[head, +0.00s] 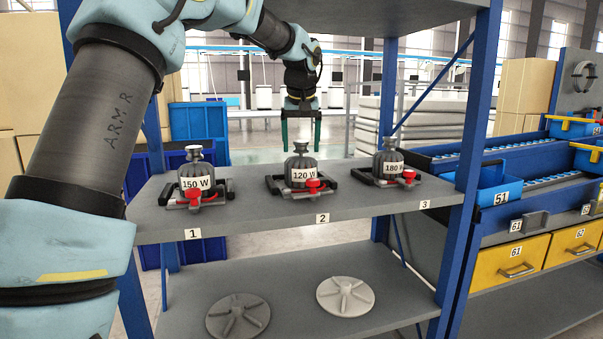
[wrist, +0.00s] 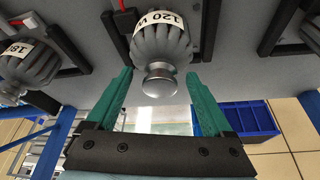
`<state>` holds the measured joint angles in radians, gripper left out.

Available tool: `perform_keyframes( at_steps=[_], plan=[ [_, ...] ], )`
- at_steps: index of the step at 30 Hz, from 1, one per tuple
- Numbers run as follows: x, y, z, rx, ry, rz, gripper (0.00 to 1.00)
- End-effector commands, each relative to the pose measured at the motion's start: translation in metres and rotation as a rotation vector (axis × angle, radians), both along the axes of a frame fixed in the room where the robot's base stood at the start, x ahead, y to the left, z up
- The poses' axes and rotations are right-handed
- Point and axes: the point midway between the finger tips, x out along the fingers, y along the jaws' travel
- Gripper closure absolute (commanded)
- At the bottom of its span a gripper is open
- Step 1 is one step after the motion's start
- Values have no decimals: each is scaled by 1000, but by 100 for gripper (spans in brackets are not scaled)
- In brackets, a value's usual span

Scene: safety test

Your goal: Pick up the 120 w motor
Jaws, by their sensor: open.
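The 120 W motor (head: 301,172) stands upright on the shelf above label 2, between two others. It is a grey ribbed body with a white "120 W" label, a metal knob on top and a red part at its front. My gripper (head: 301,130) points down just above and behind it, open and empty. In the wrist view the green fingers (wrist: 158,100) spread to either side of the motor's silver knob (wrist: 158,80), with the 120 W motor's body (wrist: 165,40) just beyond. I cannot tell whether the fingers touch it.
The 150 W motor (head: 196,178) stands left, above label 1, and the 180 motor (head: 388,164) right, above label 3. Black brackets flank each motor. Two finned discs (head: 345,296) lie on the lower shelf. Blue posts (head: 468,150) bound the rack; blue bins (head: 497,190) stand right.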

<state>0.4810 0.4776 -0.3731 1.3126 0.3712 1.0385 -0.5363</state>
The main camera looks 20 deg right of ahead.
Motion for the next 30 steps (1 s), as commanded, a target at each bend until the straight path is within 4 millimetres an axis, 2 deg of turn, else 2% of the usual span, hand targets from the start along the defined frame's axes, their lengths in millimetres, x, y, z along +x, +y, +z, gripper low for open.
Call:
perform_keyframes(
  at_steps=[3, 8, 30],
  plan=[
    [3, -1, -7, -2, 0, 1, 14],
    [3, -1, -7, -2, -1, 1, 14],
    [3, -1, -7, -1, -1, 0, 96]
  ],
)
